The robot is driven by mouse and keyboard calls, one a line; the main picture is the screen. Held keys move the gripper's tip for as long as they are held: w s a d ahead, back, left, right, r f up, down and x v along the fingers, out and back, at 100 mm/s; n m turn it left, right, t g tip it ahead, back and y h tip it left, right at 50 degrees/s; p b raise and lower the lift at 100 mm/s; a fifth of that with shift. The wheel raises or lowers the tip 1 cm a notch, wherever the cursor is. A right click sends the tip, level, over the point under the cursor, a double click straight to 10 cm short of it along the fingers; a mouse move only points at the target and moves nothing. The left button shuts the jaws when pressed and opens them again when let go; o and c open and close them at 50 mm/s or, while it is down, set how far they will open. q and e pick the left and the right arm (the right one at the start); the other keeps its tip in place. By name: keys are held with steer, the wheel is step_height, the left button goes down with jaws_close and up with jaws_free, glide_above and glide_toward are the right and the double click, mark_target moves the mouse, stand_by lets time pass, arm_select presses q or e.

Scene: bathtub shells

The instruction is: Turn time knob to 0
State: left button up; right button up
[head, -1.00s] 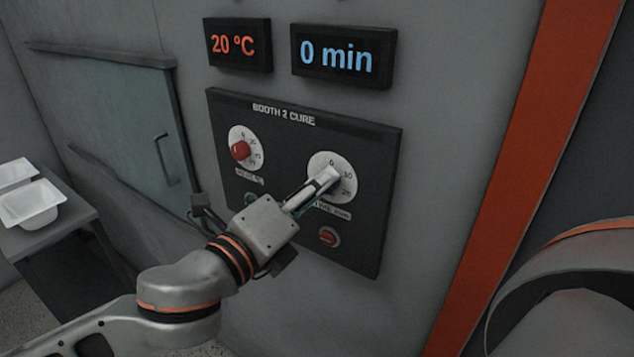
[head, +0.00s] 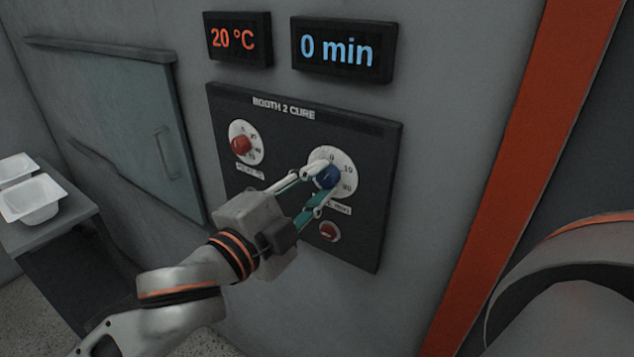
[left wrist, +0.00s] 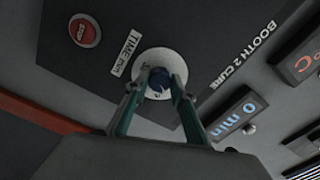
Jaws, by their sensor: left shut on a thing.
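The blue time knob (head: 327,178) sits on a white dial on the dark "BOOTH 2 CURE" panel (head: 290,215). My left gripper (head: 318,184) is shut on this knob, one finger on its upper left and one on its lower side. In the left wrist view the knob (left wrist: 159,82) shows between both fingertips (left wrist: 157,92). The time display (head: 338,52) reads "0 min". The knob's pointer cannot be made out clearly. My right gripper is not in view.
A red knob (head: 241,145) is left of the time dial, under a display (head: 236,39) reading 20 °C. A red button (head: 329,232) sits below the time dial. White tubs (head: 31,199) stand on a grey table at left, near a sliding door (head: 125,125).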

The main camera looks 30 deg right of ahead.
arm_select(q)
steer(key=n, duration=0.5)
steer(key=shift+n, duration=0.4)
stand_by(0.4)
steer(key=o, duration=1.1)
steer(key=v, duration=1.2)
steer(key=shift+f, duration=0.1)
